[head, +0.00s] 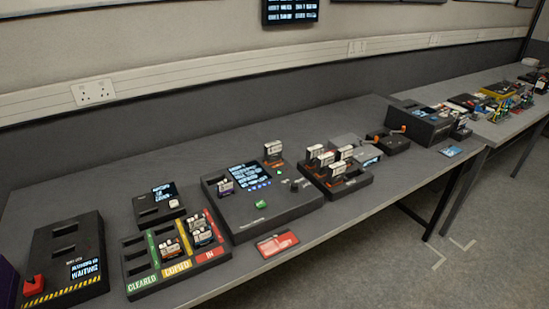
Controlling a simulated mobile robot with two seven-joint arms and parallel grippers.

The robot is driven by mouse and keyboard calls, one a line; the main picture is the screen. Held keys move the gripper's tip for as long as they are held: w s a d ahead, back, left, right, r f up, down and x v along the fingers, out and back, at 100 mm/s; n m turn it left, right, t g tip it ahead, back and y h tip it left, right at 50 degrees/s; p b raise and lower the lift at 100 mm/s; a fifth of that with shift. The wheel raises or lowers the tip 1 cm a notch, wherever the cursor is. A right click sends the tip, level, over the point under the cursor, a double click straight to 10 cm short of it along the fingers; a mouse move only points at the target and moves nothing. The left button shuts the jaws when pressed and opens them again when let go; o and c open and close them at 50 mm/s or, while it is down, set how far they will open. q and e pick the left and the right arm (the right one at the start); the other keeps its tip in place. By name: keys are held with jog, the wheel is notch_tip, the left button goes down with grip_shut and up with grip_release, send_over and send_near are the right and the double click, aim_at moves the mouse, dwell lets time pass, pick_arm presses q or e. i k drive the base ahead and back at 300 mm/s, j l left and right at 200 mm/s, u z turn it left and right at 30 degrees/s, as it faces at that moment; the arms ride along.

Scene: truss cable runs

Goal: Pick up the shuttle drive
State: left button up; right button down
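Several small drive-like blocks with pale labels stand on the grey table, and I cannot tell which one is the shuttle drive. One block (273,148) stands upright at the back right of a black console (272,208). Another block (225,186) stands at the console's left side. Several more (327,159) stand upright in a black rack (345,188) right of the console. A few lie or stand in the sorting tray (137,271), in the yellow "COPIED" column (171,247) and the red "IN" column (202,236). Neither gripper is in view.
A black unit (92,228) with a red switch and a "WAITING" screen stands at left. A small screened box (158,208) sits behind the tray. A red card (277,244) lies at the front edge. Black boxes (419,125) stand at right. The back left tabletop is clear.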

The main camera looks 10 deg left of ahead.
aim_at(273, 151)
jog(key=l+u, duration=0.1)
jog(key=u, duration=0.4)
jog(key=i+l+u, duration=0.1)
jog(key=u, duration=0.4)
jog(key=l+u, duration=0.15)
jog(key=u, duration=0.35)
jog(key=l+u, duration=0.7)
jog(key=k+l+u, duration=0.1)
jog(key=l, duration=0.25)
jog(key=k+l+u, duration=0.1)
jog(key=l, duration=0.2)
jog(key=k+l+u, duration=0.1)
jog(key=l, duration=0.25)
